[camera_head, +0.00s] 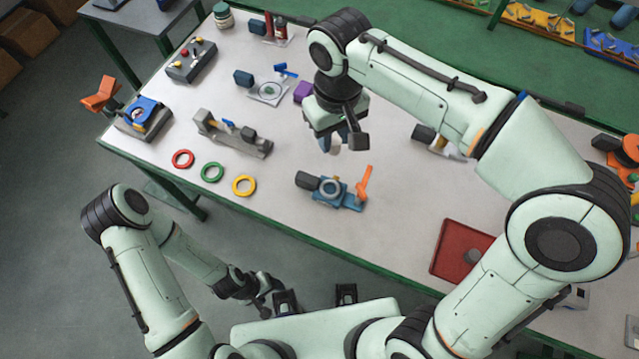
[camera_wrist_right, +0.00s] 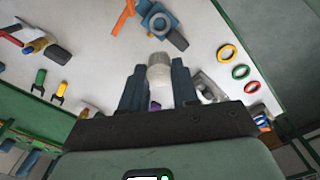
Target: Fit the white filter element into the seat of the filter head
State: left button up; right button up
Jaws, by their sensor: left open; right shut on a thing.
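My right gripper (camera_head: 336,143) is above the middle of the table, shut on the white filter element. In the right wrist view, the white filter element (camera_wrist_right: 160,70) shows as a pale cylinder between the dark fingers (camera_wrist_right: 158,88). A blue block with a grey ring-shaped opening and an orange lever (camera_head: 332,190) sits on the table just in front of the right gripper; it looks like the filter head. It also shows in the right wrist view (camera_wrist_right: 157,20), beyond the element and apart from it. My left gripper (camera_head: 268,298) is open and empty, low in front of the table.
Red (camera_head: 183,159), green (camera_head: 212,171) and yellow (camera_head: 244,186) rings lie left of the blue block. A grey fixture (camera_head: 235,134) stands behind them. A red tray (camera_head: 463,251) lies at the right. The table's green front edge (camera_head: 300,240) is nearby.

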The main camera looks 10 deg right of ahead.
notch_tip(320, 180, down, 15)
jog(key=shift+r+b, duration=0.1)
jog(key=shift+b, duration=1.05)
jog(key=shift+f, duration=2.4)
pick_arm(q)
jog(key=f, duration=0.1)
jog(key=s+f, duration=0.1)
jog(key=f, duration=0.1)
jog(key=shift+s+f, duration=0.15)
jog(key=shift+s, duration=0.1)
jog(key=shift+f+b, duration=0.1)
jog(key=shift+b, duration=0.25)
pick_arm(e)
jog(key=shift+f, duration=0.1)
jog(key=o, duration=0.6)
jog(key=shift+f, duration=0.1)
jog(key=shift+o, duration=0.7)
